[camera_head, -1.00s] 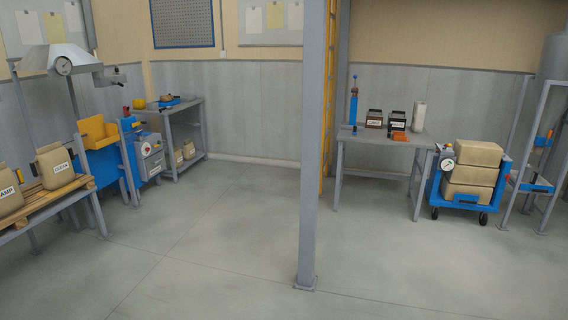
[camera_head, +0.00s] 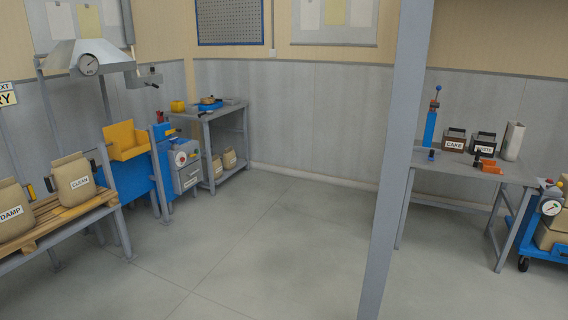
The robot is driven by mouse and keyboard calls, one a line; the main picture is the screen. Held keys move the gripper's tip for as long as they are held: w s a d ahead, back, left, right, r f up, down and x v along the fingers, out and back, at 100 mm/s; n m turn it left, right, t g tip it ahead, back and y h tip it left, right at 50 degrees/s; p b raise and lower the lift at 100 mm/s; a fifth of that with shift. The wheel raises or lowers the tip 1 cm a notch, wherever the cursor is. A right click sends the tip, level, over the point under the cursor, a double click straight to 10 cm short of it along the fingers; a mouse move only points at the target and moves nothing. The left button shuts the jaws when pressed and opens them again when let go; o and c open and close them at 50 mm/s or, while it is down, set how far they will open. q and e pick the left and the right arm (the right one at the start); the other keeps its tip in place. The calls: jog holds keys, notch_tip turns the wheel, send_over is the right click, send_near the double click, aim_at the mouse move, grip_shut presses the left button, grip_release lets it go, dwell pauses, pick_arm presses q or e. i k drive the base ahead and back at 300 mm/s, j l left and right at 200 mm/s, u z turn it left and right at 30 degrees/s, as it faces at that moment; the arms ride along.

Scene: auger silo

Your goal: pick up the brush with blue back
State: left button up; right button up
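I cannot make out for sure a brush with a blue back. A blue item with something brown on top (camera_head: 210,103) sits on the grey bench at the back left, also too small to identify. Neither of my grippers is in view.
A grey post (camera_head: 394,170) stands in front of the right table (camera_head: 470,178), which holds boxes, a blue pump-like tool and orange items. At left are a pallet (camera_head: 62,206) with sacks and a blue machine (camera_head: 140,175). The middle floor is clear.

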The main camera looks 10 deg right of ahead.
aim_at(431, 157)
jog(key=i+l+u, duration=0.1)
jog(key=i+u, duration=0.25)
jog(key=i, duration=1.5)
jog(key=i+z, duration=0.25)
jog(key=i, duration=0.35)
jog(key=i+z, duration=0.3)
jog(key=i, duration=0.3)
jog(key=i+j+z, duration=0.25)
jog(key=i, duration=0.3)
jog(key=i+l+z, duration=0.15)
jog(key=i+z, duration=0.2)
jog(key=i, duration=0.15)
jog(key=i+z, duration=0.35)
jog(key=i+j+z, duration=0.15)
jog(key=i+z, duration=0.15)
jog(key=i, duration=0.3)
jog(key=i+l+z, duration=0.1)
jog(key=i+l, duration=0.2)
jog(key=i, duration=0.2)
jog(key=i+l+z, duration=0.1)
jog(key=i+l, duration=0.15)
jog(key=i, duration=0.3)
jog(key=i+l, duration=0.15)
jog(key=l, duration=0.2)
jog(key=i+l, duration=0.2)
jog(key=l, duration=0.15)
jog(key=i+l, duration=0.15)
jog(key=l, duration=0.2)
jog(key=z, duration=0.05)
